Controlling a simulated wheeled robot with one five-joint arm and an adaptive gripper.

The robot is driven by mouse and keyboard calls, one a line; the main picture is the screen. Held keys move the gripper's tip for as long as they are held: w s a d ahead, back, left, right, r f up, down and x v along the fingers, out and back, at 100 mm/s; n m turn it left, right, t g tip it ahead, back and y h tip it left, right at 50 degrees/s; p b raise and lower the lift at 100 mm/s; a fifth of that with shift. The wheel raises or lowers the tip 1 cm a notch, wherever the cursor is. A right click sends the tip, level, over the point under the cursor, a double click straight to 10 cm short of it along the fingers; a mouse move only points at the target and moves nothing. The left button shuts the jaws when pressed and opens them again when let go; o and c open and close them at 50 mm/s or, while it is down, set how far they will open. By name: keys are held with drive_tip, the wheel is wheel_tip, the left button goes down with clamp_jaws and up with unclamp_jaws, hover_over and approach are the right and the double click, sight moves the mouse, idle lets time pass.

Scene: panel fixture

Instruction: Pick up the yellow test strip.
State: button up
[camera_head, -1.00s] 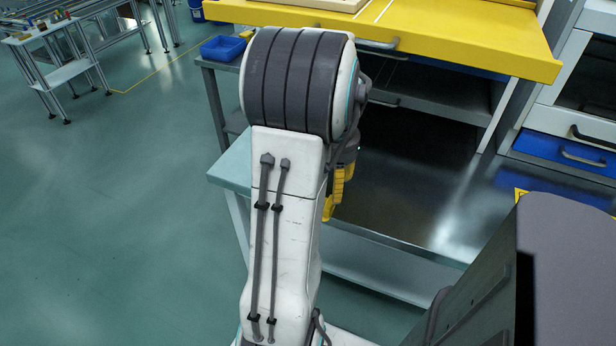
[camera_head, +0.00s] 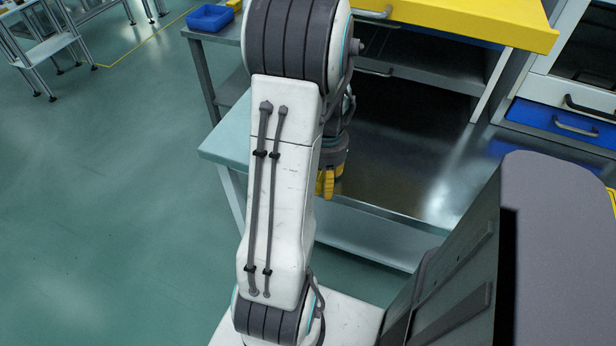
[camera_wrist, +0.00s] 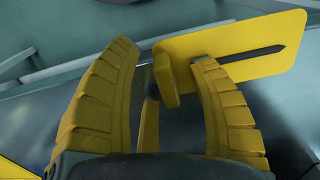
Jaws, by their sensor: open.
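My gripper (camera_wrist: 163,58) is open, with its two ribbed yellow fingers spread left and right in the wrist view. A flat yellow plate with a dark pointed stripe (camera_wrist: 262,62) lies on a grey surface beyond and partly behind the right finger. A small yellow block (camera_wrist: 165,82) shows between the fingers, overlapping the plate's left end. I cannot tell whether it is joined to the plate, or which of the two is the test strip. Another narrow yellow piece (camera_wrist: 149,125) is lower between the fingers.
A bench with a dark shiny top (camera_head: 390,150) and a pale left edge (camera_head: 228,150) stands below my gripper. A yellow-topped shelf (camera_head: 460,18) overhangs its back. A blue bin (camera_head: 210,17) is at the back left. Drawers (camera_head: 565,120) stand right. Open floor lies left.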

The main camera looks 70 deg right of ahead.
drive_tip(key=shift+f, duration=0.3)
drive_tip(key=shift+c, duration=0.2)
clamp_jaws()
